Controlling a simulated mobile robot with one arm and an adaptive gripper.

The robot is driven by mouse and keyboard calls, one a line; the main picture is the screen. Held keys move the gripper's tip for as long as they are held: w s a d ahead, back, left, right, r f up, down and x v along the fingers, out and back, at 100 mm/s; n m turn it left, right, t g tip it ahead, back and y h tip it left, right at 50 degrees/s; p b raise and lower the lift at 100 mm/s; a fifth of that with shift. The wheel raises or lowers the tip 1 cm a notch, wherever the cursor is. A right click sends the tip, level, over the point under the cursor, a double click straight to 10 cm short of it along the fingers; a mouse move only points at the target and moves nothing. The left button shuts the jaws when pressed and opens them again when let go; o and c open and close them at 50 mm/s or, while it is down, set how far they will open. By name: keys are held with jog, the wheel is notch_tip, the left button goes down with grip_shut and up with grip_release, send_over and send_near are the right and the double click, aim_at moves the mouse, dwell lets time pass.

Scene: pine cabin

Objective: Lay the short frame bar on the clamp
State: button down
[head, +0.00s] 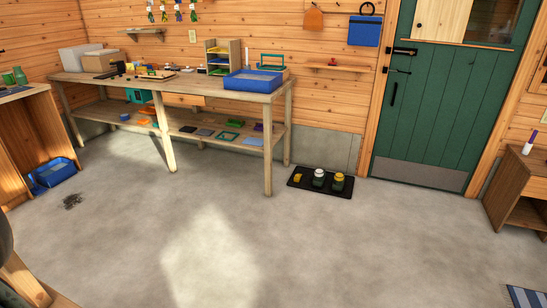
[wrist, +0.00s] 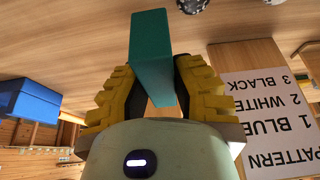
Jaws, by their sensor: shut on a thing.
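In the wrist view, my gripper (wrist: 153,98) with its yellow-padded fingers is shut on a teal bar. The bar (wrist: 151,45) is a plain straight block that sticks out past the fingertips, above a wooden surface. I cannot tell whether it touches that surface. I cannot make out the clamp in either view. The head view does not show my gripper or the held bar.
The wrist view shows a pattern card (wrist: 270,105) and a blue box (wrist: 28,100). In the head view, a workbench (head: 185,82) holds a blue tray (head: 253,82). A black mat (head: 300,183) with jars lies by the green door (head: 430,100). The middle floor is clear.

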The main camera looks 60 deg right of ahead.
jog(key=shift+s+r, duration=0.15)
jog(key=shift+s, duration=0.05)
jog(key=shift+w+d+r+m, duration=0.1)
jog(key=shift+w+r+m, duration=0.05)
jog(key=shift+w+m, duration=0.15)
jog(key=w+d+r+m+t+p, duration=0.25)
jog(key=w+d+r+m, duration=0.25)
jog(key=w, duration=0.3)
jog(key=w+d+r+m+t+p, duration=0.1)
jog(key=w+d+r+m+p, duration=0.25)
jog(key=w+d+r, duration=0.35)
jog(key=w+d+r+m+h+p, duration=0.1)
jog(key=w+d+r+m, duration=0.2)
jog(key=d, duration=0.3)
jog(key=w+d+r+m+t+h+p, duration=0.1)
jog(key=w+d+r+m+h, duration=0.1)
jog(key=d, duration=0.4)
jog(key=w+d+r+m+t+h+p, duration=0.1)
jog(key=w+d+r+m, duration=0.3)
jog(key=d+r+m, duration=0.2)
jog(key=shift+d, duration=0.2)
jog(key=shift+a+m, duration=0.1)
jog(key=shift+m, duration=0.15)
